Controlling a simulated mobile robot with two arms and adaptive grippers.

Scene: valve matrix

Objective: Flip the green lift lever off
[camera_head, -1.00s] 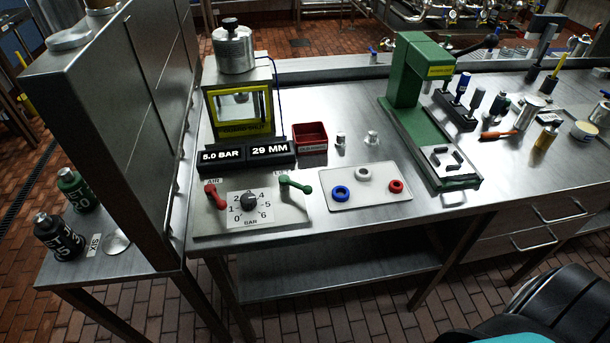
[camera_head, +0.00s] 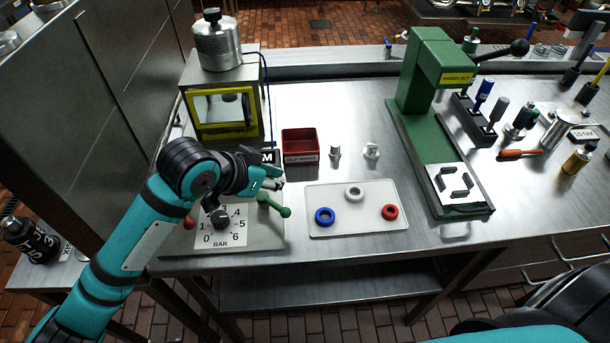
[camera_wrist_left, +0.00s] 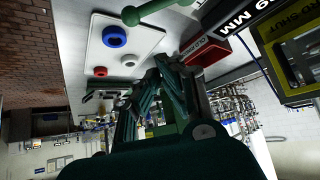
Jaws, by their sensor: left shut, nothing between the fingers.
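The green lift lever (camera_head: 284,211) sits on the right side of the grey control panel (camera_head: 265,238), its knob pointing right and slightly toward the front. It also shows at the top edge of the left wrist view (camera_wrist_left: 148,12). My left gripper (camera_head: 275,184) is shut and empty, just above and behind the lever in the head view, with a small gap showing between them. Its fingers (camera_wrist_left: 166,66) come together in the wrist view, clear of the lever. My left arm hides part of the panel and most of the readouts. My right gripper is out of view.
The red lever (camera_head: 189,222) and the numbered dial (camera_head: 220,219) lie left of the green lever. A white tray (camera_head: 345,224) with blue, white and red rings is to the right. A red bin (camera_head: 300,146) stands behind, beside the yellow-framed press (camera_head: 224,112).

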